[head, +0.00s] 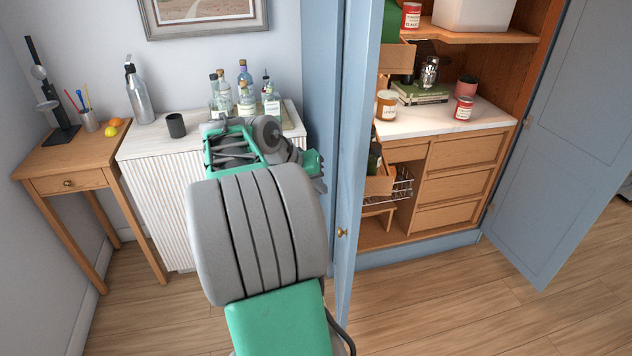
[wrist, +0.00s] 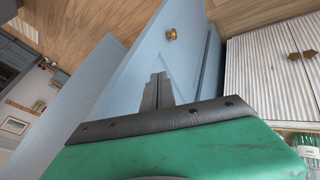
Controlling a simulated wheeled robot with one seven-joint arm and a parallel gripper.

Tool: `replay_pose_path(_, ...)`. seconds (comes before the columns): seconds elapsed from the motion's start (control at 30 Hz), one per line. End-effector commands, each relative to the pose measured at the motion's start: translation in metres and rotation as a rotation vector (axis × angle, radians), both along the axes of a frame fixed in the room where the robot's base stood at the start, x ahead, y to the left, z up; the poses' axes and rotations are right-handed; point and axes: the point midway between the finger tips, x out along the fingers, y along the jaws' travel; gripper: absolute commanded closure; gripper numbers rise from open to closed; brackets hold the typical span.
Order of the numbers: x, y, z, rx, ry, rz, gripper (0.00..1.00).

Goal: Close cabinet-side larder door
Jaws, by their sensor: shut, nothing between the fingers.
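The blue cabinet-side larder door (head: 350,150) stands open, seen almost edge-on in the head view, with a brass knob (head: 341,232) low on it. It is the larder door nearer the white ribbed cabinet. My gripper (head: 318,172) is on the white cabinet's side of this door, its fingertips partly hidden by my arm. In the wrist view the shut, empty fingers (wrist: 158,88) point at the blue door face (wrist: 140,75), with the knob (wrist: 171,34) beyond them. I cannot tell whether they touch the door.
The other larder door (head: 575,150) stands wide open at the right. Larder shelves hold jars and books (head: 420,92); a wire basket (head: 400,187) sits below. The white ribbed cabinet (head: 150,190) carries bottles (head: 245,95) near my arm. Wooden floor (head: 440,300) is clear before the larder.

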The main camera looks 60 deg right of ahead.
Motion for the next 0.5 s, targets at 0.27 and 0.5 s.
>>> replay_pose_path(0.27,-0.019,-0.034,-0.039,0.0,-0.001,-0.003,1.0)
replay_pose_path(0.5,-0.043,-0.048,-0.041,0.002,-0.001,0.0,1.0)
